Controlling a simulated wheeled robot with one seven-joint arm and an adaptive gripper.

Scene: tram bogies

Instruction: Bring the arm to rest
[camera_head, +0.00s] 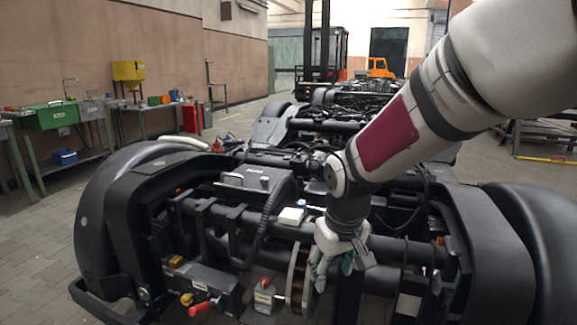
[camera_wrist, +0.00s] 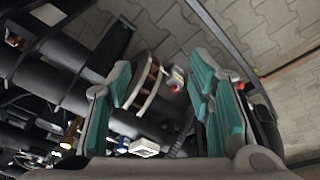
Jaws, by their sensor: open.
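My arm reaches in from the upper right in the head view, with white links and a dark red panel. My gripper (camera_head: 334,262) hangs over the near part of the black tram bogie (camera_head: 300,228), beside a round brown-edged disc (camera_head: 297,277). In the wrist view my gripper (camera_wrist: 160,85) shows two teal-padded fingers spread apart. Nothing is held between them. Beyond the fingers the disc (camera_wrist: 150,88) and the paved floor show. How far the fingertips are from the bogie parts is hard to tell.
A small white box (camera_head: 291,216) sits on the bogie, left of my gripper. A red-handled part (camera_head: 200,308) is at the front. Benches with a green box (camera_head: 50,115) stand at the left wall. Paved floor at left is free.

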